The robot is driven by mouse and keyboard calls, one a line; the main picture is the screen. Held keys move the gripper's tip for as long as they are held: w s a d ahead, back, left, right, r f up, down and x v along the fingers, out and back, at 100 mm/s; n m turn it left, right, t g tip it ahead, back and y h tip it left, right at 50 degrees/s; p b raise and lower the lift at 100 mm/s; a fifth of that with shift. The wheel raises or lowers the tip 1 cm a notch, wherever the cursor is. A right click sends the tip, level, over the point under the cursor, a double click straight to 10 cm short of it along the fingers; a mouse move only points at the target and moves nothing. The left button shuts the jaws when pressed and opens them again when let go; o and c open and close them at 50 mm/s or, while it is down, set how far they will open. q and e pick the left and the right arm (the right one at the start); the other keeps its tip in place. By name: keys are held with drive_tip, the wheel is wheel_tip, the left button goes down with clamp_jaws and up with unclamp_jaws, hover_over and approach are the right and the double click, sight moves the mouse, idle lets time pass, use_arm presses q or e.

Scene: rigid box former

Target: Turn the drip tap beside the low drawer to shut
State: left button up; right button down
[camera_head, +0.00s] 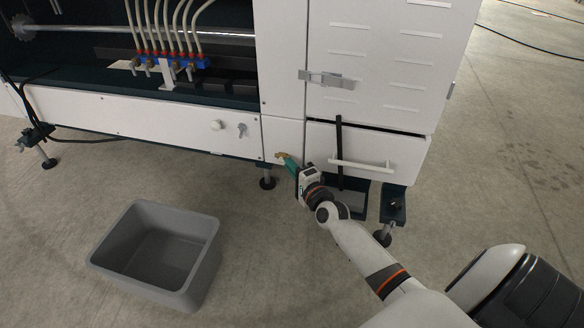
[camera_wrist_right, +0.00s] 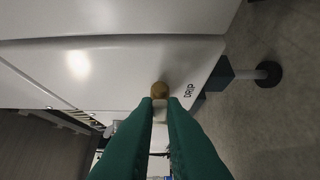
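The drip tap (camera_head: 280,156) is a small brass-coloured fitting on the narrow white panel left of the low drawer (camera_head: 400,156). In the right wrist view the tap (camera_wrist_right: 159,90) shows as a round brass end beside a "DRIP" label. My right gripper (camera_head: 287,161) has green fingers and is right at the tap. In the wrist view its fingertips (camera_wrist_right: 160,101) are apart, with the brass end just beyond the gap between them. I cannot tell whether they touch it. The lever's position is not clear. My left gripper is not in view.
A dark upright bar (camera_head: 339,140) crosses the drawer front. A machine foot (camera_head: 267,183) stands below the tap. A grey open bin (camera_head: 200,275) stands on the floor at left.

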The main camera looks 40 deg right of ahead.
drive_tip(key=shift+w+a+f+m+h+b, duration=0.6)
drive_tip(key=shift+m+h+b, duration=0.75)
drive_tip(key=shift+m+h, duration=2.45)
drive_tip(key=shift+w+a+f+m+h+b, duration=0.55)
drive_tip(key=shift+m+h+b, duration=1.4)
drive_tip(key=shift+m, duration=3.1)
drive_tip(key=shift+w+a+f+m+h+b, duration=0.15)
drive_tip(key=shift+w+f+m+h+b, duration=0.45)
drive_tip(key=shift+m+h, duration=3.45)
drive_tip(key=shift+s+f+m+g+y, duration=0.25)
drive_tip(key=shift+m+g+y, duration=0.05)
drive_tip(key=shift+m, duration=0.5)
drive_tip(key=c, duration=1.5)
unclamp_jaws()
drive_tip(key=shift+r, duration=0.15)
